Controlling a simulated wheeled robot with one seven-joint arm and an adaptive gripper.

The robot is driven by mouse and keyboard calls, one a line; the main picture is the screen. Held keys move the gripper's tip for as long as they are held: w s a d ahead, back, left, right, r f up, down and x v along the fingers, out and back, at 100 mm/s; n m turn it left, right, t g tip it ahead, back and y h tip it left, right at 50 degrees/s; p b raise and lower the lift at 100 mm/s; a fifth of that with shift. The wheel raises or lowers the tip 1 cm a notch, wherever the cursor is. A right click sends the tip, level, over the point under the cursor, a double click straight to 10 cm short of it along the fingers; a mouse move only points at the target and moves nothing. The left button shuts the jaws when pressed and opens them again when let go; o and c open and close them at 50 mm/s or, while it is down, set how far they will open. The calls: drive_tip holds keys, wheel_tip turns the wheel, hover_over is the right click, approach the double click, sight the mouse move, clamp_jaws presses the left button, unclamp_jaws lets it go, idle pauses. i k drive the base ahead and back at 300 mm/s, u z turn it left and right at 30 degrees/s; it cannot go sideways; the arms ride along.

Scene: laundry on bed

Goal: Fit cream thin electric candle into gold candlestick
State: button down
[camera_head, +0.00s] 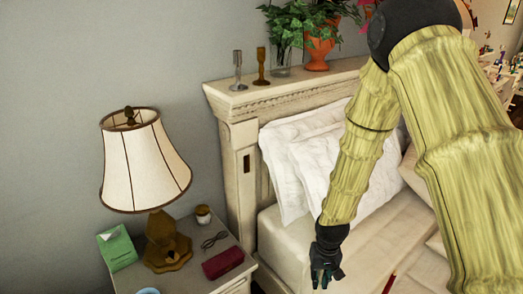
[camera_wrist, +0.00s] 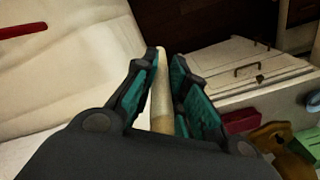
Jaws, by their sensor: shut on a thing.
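My gripper (camera_head: 326,272) is low over the bed, near the nightstand side, in the head view. In the wrist view my gripper (camera_wrist: 165,80) is shut on the cream thin candle (camera_wrist: 161,92), which lies lengthwise between the teal-padded fingers. In the head view the candle is too small to make out clearly. The gold candlestick (camera_head: 261,66) stands upright on the headboard ledge. It is well apart from my gripper, up and to the left of it, and nothing shows in its top. A similar silver candlestick (camera_head: 238,70) stands just left of it.
Plants in a glass vase (camera_head: 281,58) and an orange pot (camera_head: 320,50) stand right of the candlesticks on the headboard (camera_head: 222,101). The nightstand (camera_head: 224,243) holds a lamp (camera_head: 146,165), a green tissue box (camera_head: 117,248) and a dark red case (camera_head: 223,263). White pillows (camera_head: 303,165) lean against the headboard.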

sight(262, 58)
drive_tip(key=u, duration=1.05)
drive_tip(key=i, duration=0.45)
drive_tip(key=z, duration=0.2)
